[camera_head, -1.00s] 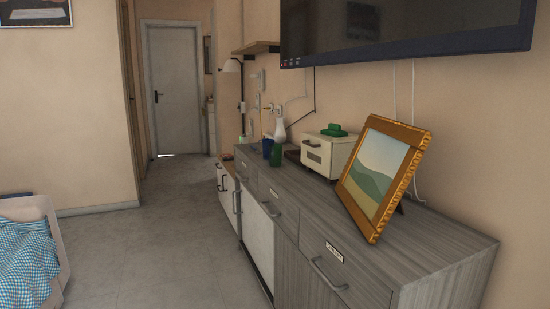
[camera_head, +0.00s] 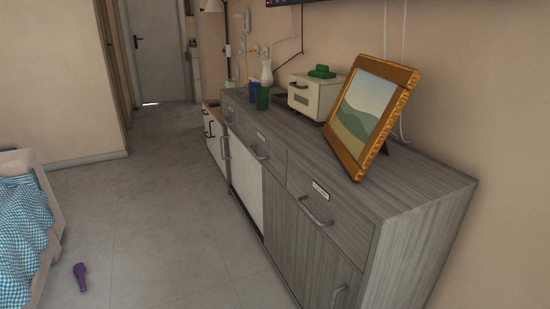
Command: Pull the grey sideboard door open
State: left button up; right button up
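The grey wood-grain sideboard (camera_head: 420,213) stands along the right wall. Its near grey door (camera_head: 300,245) sits below a labelled drawer (camera_head: 330,191) and looks shut. The door's handle (camera_head: 338,297) shows at the bottom edge of the view, near the sideboard's near corner. The lower part of the door is cut off by the frame. A white door panel (camera_head: 246,185) lies farther along the front. Neither of my grippers is in view.
A gold picture frame (camera_head: 369,115), a cream box (camera_head: 312,96) and cups stand on the sideboard. Open tiled floor (camera_head: 170,230) lies left of it. A purple bottle-like object (camera_head: 80,276) lies on the floor near a bed with a blue checked cover (camera_head: 24,240).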

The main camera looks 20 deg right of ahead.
aim_at(316, 274)
jog(key=i+j, duration=0.35)
jog(key=j, duration=0.25)
jog(key=j+z, duration=0.1)
jog(key=z, duration=0.3)
jog(key=i+j+z, duration=0.1)
jog(key=z, duration=0.3)
jog(key=j+z, duration=0.25)
jog(key=z, duration=0.15)
